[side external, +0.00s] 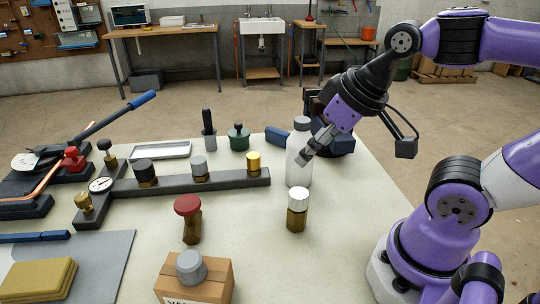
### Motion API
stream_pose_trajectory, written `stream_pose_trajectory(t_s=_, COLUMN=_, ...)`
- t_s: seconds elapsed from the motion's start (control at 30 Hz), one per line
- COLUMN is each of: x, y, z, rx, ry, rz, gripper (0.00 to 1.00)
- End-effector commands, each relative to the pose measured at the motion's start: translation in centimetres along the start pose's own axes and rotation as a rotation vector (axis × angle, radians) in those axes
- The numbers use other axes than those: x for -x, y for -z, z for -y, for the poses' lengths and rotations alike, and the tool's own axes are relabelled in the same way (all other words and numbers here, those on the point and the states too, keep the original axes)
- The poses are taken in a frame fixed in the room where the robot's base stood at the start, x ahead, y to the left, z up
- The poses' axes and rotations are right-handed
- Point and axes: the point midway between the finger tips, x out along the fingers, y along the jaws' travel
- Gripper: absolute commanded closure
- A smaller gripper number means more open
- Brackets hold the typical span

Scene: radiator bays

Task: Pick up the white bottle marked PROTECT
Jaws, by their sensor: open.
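A white bottle (299,173) with a grey cap stands upright on the pale table, right of the table's middle. My gripper (311,152) comes down from the upper right and is open at the bottle's upper body. One finger shows in front of the bottle, and the other finger is hidden. I cannot tell whether the fingers touch the bottle. No PROTECT marking is readable in this view.
A brass fitting with a white cap (297,210) stands just in front of the bottle. A red-capped fitting (188,218), a cardboard box (196,281) and a dark manifold bar (222,182) lie to the left. A dark blue object (341,142) is behind my gripper.

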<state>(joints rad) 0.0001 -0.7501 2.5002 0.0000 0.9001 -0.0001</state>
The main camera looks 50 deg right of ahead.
Motion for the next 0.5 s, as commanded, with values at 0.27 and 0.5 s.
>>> stream_pose_trajectory(t_s=0.27, x=0.7, y=2.4, z=-1.3, rx=-0.010, ry=0.004, rz=0.023, gripper=0.20)
stream_pose_trajectory(t_s=0.5, x=2.0, y=7.0, z=-7.8, rx=0.011, ry=0.017, rz=0.080, gripper=0.20)
